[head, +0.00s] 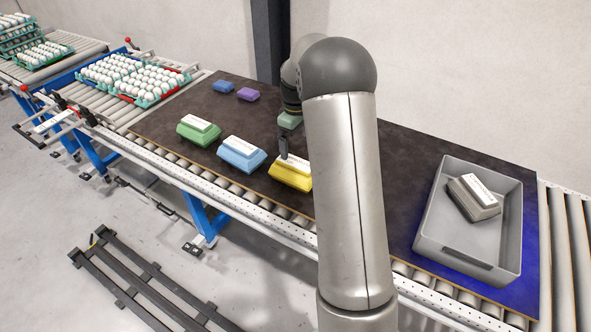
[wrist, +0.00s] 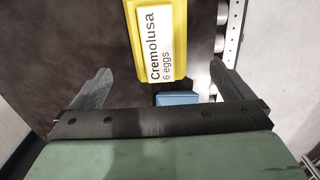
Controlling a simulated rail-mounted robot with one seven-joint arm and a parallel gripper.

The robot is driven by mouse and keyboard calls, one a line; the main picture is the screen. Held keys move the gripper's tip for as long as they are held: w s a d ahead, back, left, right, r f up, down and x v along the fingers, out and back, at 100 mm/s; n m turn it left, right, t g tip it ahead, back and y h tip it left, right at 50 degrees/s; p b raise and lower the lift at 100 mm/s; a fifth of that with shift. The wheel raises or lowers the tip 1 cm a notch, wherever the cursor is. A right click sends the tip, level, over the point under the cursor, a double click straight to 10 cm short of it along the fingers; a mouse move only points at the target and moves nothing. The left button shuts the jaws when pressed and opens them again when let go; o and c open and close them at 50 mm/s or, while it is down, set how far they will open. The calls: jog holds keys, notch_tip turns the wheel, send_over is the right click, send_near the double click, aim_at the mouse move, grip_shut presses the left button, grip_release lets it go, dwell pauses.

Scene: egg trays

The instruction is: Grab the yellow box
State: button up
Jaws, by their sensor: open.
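The yellow box (head: 290,174) lies on the dark board, partly hidden behind my arm in the head view. In the wrist view the yellow box (wrist: 150,15) shows at the top, with a white label reading "Cremolusa 6 eggs". My gripper (head: 284,152) is above the board by the yellow box in the head view. In the wrist view my gripper (wrist: 164,84) has its two fingers wide apart, with nothing held between them. The box lies ahead of the fingertips and within their spread.
A light blue box (head: 240,155) and a green box (head: 198,131) lie left of the yellow one. A grey crate (head: 431,240) at right holds a grey box (head: 473,197). Egg trays (head: 135,78) stand at left.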

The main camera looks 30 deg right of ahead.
aim_at(296, 162)
notch_tip(296, 162, down, 6)
jog(key=shift+f+p, duration=0.25)
jog(key=shift+p, duration=0.35)
jog(key=shift+w+f+p, duration=0.15)
jog(key=shift+f+p, duration=0.9)
jog(key=shift+f, duration=1.65)
jog(key=shift+d+r, duration=0.1)
jog(key=c, duration=1)
jog(key=shift+c, duration=0.2)
